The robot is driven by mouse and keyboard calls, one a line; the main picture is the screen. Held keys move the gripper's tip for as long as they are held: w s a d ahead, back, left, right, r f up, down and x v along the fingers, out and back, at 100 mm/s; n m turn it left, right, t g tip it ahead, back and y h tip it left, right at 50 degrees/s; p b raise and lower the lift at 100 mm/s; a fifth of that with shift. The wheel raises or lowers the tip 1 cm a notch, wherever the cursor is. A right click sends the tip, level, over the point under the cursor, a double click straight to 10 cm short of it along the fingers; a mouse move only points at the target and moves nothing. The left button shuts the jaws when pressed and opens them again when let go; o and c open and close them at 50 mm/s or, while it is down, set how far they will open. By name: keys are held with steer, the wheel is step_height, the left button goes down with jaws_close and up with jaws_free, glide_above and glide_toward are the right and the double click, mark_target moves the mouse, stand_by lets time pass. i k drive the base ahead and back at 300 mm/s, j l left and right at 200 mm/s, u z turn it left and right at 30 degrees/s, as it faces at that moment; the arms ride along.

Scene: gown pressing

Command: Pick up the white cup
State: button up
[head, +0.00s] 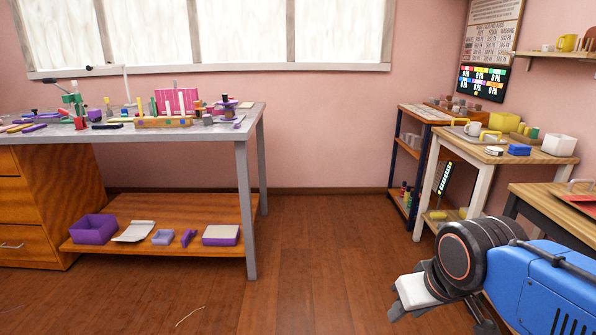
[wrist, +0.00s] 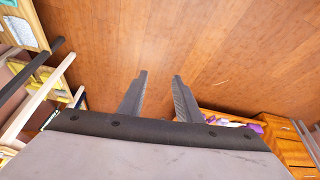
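A small white cup (head: 473,129) stands on the light wooden top of a white-legged table (head: 548,158) at the right in the head view. It is small and partly crowded by yellow items. My gripper (wrist: 159,76) is open and empty in the wrist view, with bare wooden floor between and beyond its fingers. In the head view it is low in front of the tables, well apart from the cup. The cup cannot be made out in the wrist view.
A cluttered workbench (head: 205,139) is left. The middle floor (head: 320,240) is clear.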

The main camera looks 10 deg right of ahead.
mark_target(474, 128)
steer(key=i+z, duration=0.2)
steer(key=i, duration=0.35)
steer(key=i+z, duration=0.25)
steer(key=i, duration=0.35)
steer(key=i+j+z, duration=0.2)
steer(key=i, duration=0.35)
